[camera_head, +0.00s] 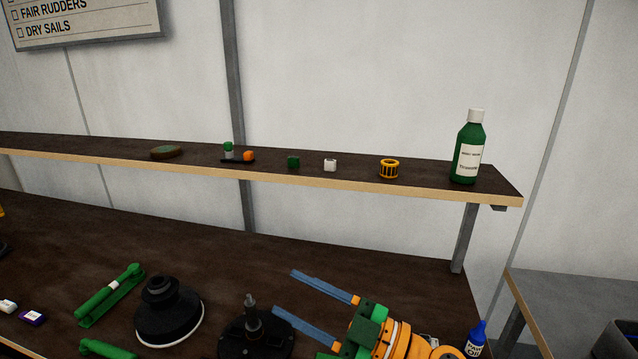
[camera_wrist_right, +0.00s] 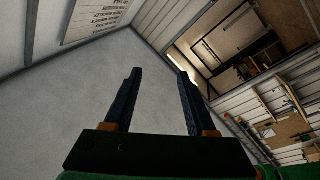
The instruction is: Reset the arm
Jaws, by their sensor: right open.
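My right gripper (camera_head: 315,304) shows at the lower middle of the head view, with two blue fingers pointing left, spread apart and empty. It is over the dark workbench, close to a black stand with an upright post (camera_head: 254,338). In the right wrist view the two fingers (camera_wrist_right: 156,100) are apart with nothing between them, against a grey wall. My left gripper is in neither view.
A shelf (camera_head: 450,190) above the bench (camera_head: 130,225) carries a green bottle (camera_head: 467,150), a yellow ring (camera_head: 389,169) and small blocks. The bench's back middle is clear.

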